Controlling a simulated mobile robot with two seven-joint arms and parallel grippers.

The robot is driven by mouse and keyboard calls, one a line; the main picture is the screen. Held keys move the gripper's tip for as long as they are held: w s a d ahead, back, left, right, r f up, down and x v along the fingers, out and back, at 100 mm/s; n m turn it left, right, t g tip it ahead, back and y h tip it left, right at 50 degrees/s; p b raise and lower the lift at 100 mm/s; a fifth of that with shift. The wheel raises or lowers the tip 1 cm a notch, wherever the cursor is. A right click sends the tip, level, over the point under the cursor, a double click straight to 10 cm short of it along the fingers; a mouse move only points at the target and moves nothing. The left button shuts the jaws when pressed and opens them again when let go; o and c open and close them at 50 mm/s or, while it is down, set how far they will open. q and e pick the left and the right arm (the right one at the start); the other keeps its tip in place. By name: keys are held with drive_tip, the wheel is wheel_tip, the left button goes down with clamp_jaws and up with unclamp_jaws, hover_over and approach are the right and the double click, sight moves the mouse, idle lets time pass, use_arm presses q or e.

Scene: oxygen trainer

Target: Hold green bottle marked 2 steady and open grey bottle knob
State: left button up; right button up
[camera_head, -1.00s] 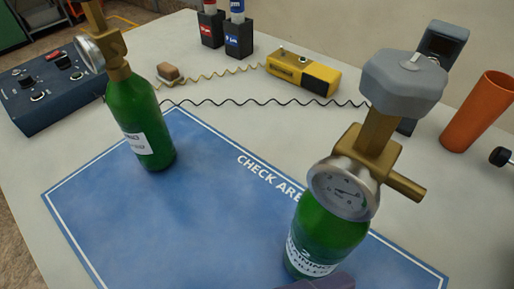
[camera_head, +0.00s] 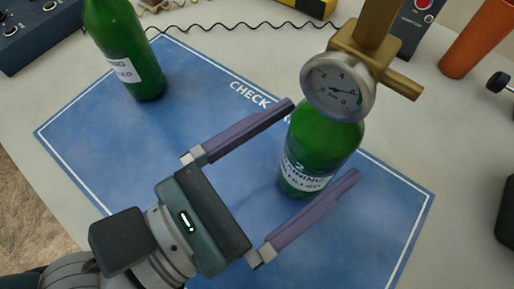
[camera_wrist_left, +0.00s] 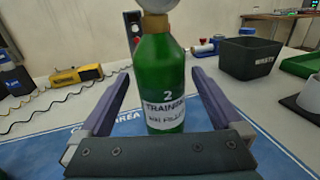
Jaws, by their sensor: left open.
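The green bottle marked 2 (camera_head: 318,150) stands upright on the blue check-area mat (camera_head: 110,130), with a brass valve (camera_head: 372,45) and a round gauge (camera_head: 338,87) on top. Its grey knob is out of the picture now. My left gripper (camera_head: 325,138) is open, with its purple fingers on either side of the bottle and a visible gap to it. In the left wrist view the bottle (camera_wrist_left: 160,75) stands between the two fingers, its label facing me. My right gripper is not in view.
A second green bottle (camera_head: 122,50) stands at the far left of the mat. An orange cylinder (camera_head: 478,40) stands at the right. A dark control box (camera_head: 30,30) is at the upper left. A black bin (camera_wrist_left: 247,62) stands behind on the right.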

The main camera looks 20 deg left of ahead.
sight(323, 136)
use_arm(q)
drive_tip(key=shift+x, duration=1.5)
drive_tip(key=shift+c, duration=0.2)
clamp_jaws()
